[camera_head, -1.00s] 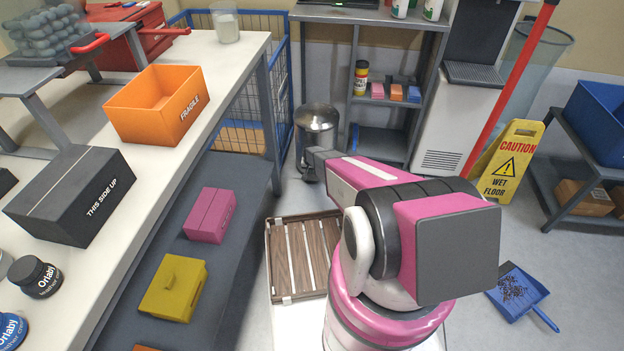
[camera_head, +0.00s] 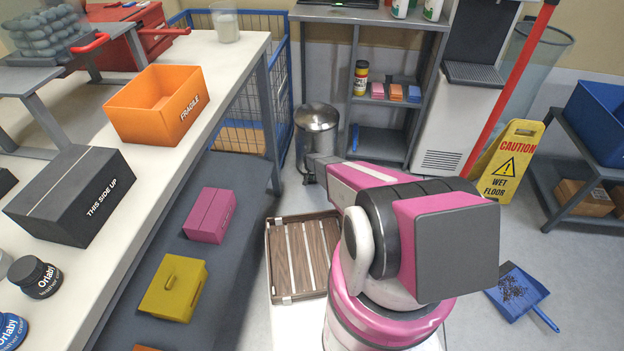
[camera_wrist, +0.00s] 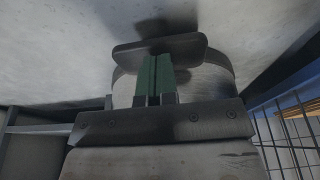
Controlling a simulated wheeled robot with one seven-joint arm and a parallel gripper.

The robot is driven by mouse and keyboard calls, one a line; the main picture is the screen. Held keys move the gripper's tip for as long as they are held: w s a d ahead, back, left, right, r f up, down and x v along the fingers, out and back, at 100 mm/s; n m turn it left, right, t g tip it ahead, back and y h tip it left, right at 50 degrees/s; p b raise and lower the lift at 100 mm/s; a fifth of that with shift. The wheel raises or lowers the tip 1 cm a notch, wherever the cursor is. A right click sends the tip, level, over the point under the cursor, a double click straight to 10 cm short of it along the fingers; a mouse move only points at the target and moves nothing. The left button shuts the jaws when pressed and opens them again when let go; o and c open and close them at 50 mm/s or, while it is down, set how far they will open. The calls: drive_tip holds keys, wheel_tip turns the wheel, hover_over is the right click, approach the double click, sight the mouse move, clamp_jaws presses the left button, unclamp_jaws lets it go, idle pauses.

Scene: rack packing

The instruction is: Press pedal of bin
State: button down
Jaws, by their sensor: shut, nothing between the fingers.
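The bin (camera_head: 317,128) is a round metal can with a lid, standing on the floor below the shelf unit. Its lower front is hidden behind my arm in the head view. My gripper (camera_head: 309,168) is low in front of the bin. In the wrist view, the two green fingers of my gripper (camera_wrist: 155,62) are shut together and empty. Their tips are at a dark, wide pedal (camera_wrist: 160,46), overlapping it in the picture; I cannot tell whether they touch. The curved bin wall (camera_wrist: 216,84) shows behind the fingers.
A blue wire cage (camera_head: 270,80) stands left of the bin, and the grey shelf unit (camera_head: 355,70) stands behind it. A wooden crate (camera_head: 275,262) lies on the floor nearer to me. A yellow wet-floor sign (camera_head: 512,160) stands to the right.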

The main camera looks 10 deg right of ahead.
drive_tip(key=shift+f, duration=0.1)
drive_tip(key=x, duration=0.3)
drive_tip(key=shift+s+a+f, duration=0.1)
drive_tip(key=shift+s+f, duration=0.1)
drive_tip(key=shift+s, duration=0.1)
drive_tip(key=shift+s+r, duration=0.25)
drive_tip(key=shift+r, duration=0.05)
drive_tip(key=shift+s+a+r, duration=0.25)
drive_tip(key=shift+s, duration=0.35)
drive_tip(key=shift+s+a+r, duration=0.25)
drive_tip(key=shift+s, duration=0.4)
drive_tip(key=v, duration=1)
drive_tip(key=shift+r, duration=0.4)
drive_tip(key=shift+s, duration=0.1)
